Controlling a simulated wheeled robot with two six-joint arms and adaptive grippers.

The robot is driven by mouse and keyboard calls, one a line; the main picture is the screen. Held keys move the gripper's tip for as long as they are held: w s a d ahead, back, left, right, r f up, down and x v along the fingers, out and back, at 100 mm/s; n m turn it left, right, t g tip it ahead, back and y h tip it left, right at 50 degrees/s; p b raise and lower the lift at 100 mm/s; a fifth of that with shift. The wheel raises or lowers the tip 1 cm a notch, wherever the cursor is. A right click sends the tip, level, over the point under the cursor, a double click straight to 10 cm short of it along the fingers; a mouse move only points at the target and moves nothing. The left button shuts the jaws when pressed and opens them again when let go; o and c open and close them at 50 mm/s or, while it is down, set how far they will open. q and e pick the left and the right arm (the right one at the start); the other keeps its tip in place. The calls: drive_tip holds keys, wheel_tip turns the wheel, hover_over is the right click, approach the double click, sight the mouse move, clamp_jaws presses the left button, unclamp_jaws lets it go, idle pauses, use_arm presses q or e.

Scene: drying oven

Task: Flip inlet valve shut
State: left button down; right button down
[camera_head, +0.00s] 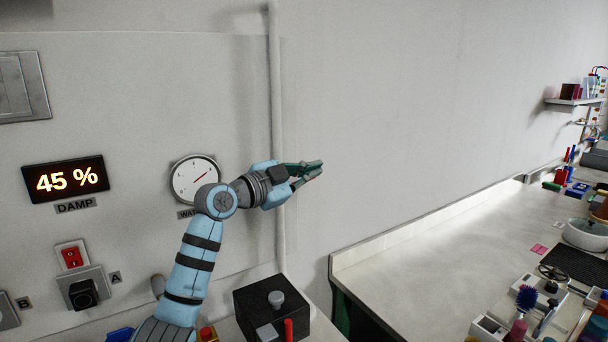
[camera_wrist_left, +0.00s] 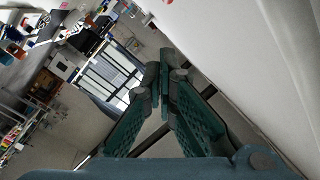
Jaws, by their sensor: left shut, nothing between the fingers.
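My left gripper (camera_head: 314,170) is in front of the white wall pipe (camera_head: 277,80) in the head view, its fingers pointing right. In the left wrist view the green fingers of the left gripper (camera_wrist_left: 158,82) meet at their tips, shut with nothing between them. I cannot make out an inlet valve in either view; the arm and gripper cover part of the pipe. My right gripper is not in view.
A round gauge (camera_head: 187,182) and a lit display (camera_head: 66,180) reading 45 % are on the wall. A red switch (camera_head: 71,256) is lower left. A black box (camera_head: 262,316) with a grey knob stands below the arm. A cluttered counter (camera_head: 400,270) runs right.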

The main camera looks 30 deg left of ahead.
use_arm(q)
drive_tip(key=shift+w+a+f, duration=0.25)
drive_tip(key=shift+a+f, duration=0.4)
drive_tip(key=shift+w+a+f, duration=0.2)
drive_tip(key=shift+a+f, duration=0.4)
